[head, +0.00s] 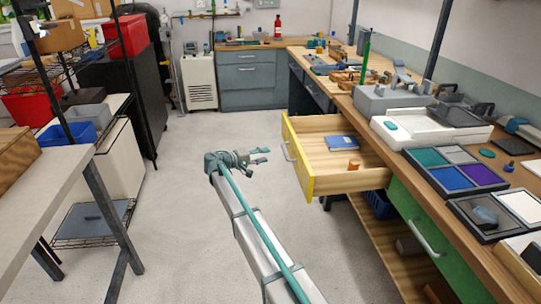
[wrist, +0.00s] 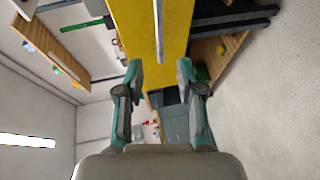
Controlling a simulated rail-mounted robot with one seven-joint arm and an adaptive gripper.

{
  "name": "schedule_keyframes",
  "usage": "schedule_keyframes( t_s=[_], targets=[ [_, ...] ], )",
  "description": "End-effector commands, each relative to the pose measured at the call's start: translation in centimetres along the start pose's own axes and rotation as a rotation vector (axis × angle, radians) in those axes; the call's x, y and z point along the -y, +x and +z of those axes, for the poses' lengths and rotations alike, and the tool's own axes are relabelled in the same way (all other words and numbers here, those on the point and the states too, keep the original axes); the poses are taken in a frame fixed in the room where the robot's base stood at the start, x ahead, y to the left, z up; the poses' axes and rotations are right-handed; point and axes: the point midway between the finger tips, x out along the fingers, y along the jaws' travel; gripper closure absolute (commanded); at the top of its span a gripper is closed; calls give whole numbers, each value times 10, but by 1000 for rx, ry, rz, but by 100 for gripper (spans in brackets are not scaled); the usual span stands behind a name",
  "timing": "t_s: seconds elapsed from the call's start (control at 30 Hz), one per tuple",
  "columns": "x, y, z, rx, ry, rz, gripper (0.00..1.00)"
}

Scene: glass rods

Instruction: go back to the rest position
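My gripper (head: 262,155) is at the end of my outstretched arm, above the open floor and left of the pulled-out yellow drawer (head: 300,165). In the wrist view my gripper (wrist: 159,68) has its two teal-and-grey fingers apart, with nothing between them. The yellow drawer front (wrist: 190,30) and its metal handle (wrist: 158,18) lie ahead of the fingers. In the head view the handle (head: 287,150) is apart from my gripper. No glass rod can be told with certainty.
The drawer holds a blue book (head: 340,141) and a small brown cylinder (head: 353,165). The workbench (head: 440,215) at right bears trays and tools. A table (head: 45,200) and wire shelves stand at left. The floor (head: 215,130) between them is clear.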

Motion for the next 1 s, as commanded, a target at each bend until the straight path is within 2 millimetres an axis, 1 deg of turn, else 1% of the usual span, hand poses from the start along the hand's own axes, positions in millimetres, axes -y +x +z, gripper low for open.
schedule_keyframes(
  t_s=[0.13,0.47,0.57,0.63,0.67,0.7,0.77,0.8,0.87,0.9,0.97,1.0],
  targets=[
    [0,-7,0,0,0,0,63],
    [0,-7,0,-1,-3,0,63],
    [9,-8,0,-9,-12,-43,63],
    [22,-10,9,-15,-14,-108,63],
    [30,-11,17,-18,-15,-146,63],
    [47,-14,31,-18,-22,-200,63],
    [75,-14,53,-14,-37,-281,63],
    [95,-14,71,-7,-49,-334,63],
    [124,-13,100,9,-66,-415,63],
    [143,-12,120,22,-75,-467,63],
    [170,-11,151,45,-90,-542,63],
    [188,-11,173,62,-99,-591,63]
  ],
)
